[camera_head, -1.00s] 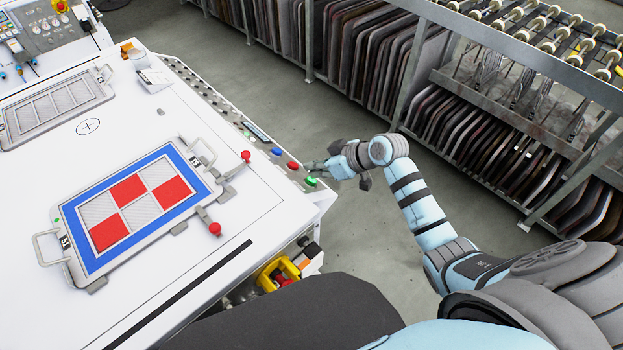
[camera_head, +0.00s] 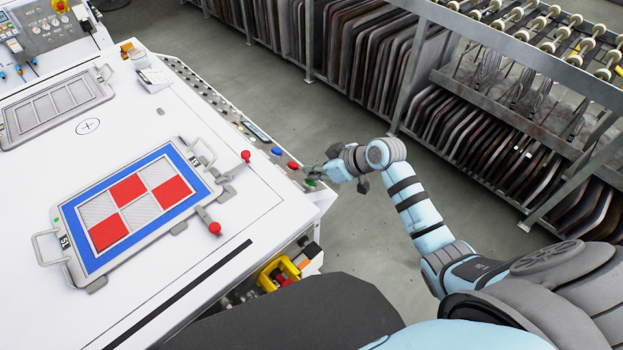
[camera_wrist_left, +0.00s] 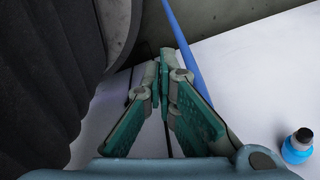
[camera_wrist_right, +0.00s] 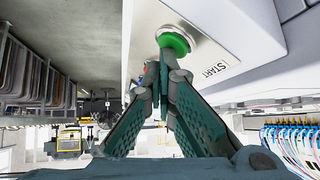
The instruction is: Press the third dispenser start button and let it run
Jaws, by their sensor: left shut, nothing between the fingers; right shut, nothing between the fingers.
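A round green button (camera_wrist_right: 174,42) with a START label (camera_wrist_right: 214,70) sits on a white panel in the right wrist view. In the head view the green button (camera_head: 310,183) is at the near end of a row of controls on the machine's edge. My right gripper (camera_wrist_right: 160,62) is shut and empty, its fingertips at the button's lower edge in that view; I cannot tell whether they touch it. In the head view the right gripper (camera_head: 310,172) reaches in from the right, just over the button. My left gripper (camera_wrist_left: 163,66) is shut and empty, seen only in its wrist view.
A red button (camera_head: 293,166) and a blue button (camera_head: 276,151) lie along the same edge. A framed red-and-blue screen (camera_head: 76,256) is clamped on the white machine top. A storage rack (camera_head: 400,75) stands beyond open floor.

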